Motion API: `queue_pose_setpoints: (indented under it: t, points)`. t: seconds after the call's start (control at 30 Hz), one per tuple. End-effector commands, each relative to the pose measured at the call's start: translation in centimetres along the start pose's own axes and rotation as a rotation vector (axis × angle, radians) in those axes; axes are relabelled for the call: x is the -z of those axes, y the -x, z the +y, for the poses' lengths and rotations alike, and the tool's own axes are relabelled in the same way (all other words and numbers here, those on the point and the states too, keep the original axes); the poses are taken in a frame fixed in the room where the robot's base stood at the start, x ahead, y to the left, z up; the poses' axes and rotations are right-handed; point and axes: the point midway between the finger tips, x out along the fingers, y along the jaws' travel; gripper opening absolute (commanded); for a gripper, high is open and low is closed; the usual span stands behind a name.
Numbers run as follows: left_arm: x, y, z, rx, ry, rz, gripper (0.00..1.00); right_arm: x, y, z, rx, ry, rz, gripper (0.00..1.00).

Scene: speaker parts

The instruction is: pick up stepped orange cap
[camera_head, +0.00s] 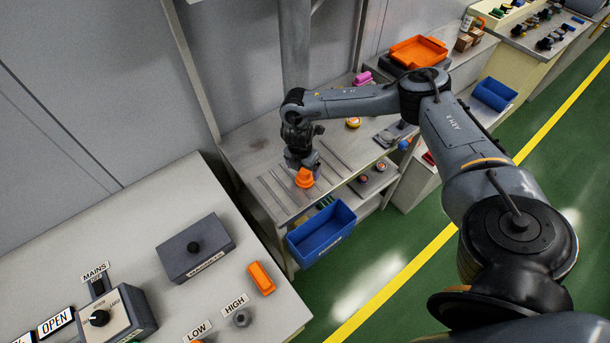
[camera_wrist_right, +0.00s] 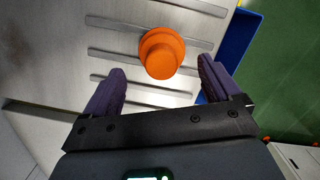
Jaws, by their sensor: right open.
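The stepped orange cap (camera_head: 305,178) stands on the slotted metal bench (camera_head: 255,155), right by my right gripper (camera_head: 303,165). In the right wrist view the cap (camera_wrist_right: 163,54) shows its wide base and narrower top. It lies ahead of the gap between the two purple fingers of my right gripper (camera_wrist_right: 160,88). The fingers are spread apart and nothing is held between them. I cannot tell whether the fingertips reach level with the cap. My left gripper is not in view.
A blue bin (camera_head: 322,235) hangs at the bench's front edge; its side shows in the right wrist view (camera_wrist_right: 240,45). An orange tray (camera_head: 418,50) and a yellow-orange round part (camera_head: 353,123) lie farther back. A control table (camera_head: 190,200) stands at front left.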

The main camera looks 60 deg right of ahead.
Motion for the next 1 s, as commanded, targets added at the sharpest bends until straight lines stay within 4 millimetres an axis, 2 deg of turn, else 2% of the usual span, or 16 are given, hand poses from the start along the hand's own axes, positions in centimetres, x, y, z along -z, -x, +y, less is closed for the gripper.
queue_pose_setpoints:
  t: [0.1, 0.3, 0.63, 1.0]
  points:
    - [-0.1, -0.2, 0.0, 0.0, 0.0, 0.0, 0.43, -0.1, -1.7, -0.2, 0.001, -0.001, -0.001, 0.91]
    - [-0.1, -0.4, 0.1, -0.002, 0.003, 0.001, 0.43, -0.1, -3.9, -0.2, 0.001, -0.001, 0.0, 0.91]
    - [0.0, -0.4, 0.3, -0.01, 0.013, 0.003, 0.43, -0.1, -4.3, -0.3, 0.001, -0.001, 0.0, 0.91]
    - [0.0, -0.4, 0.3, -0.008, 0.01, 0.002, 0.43, -0.1, -4.3, -0.3, 0.001, -0.001, 0.0, 0.34]
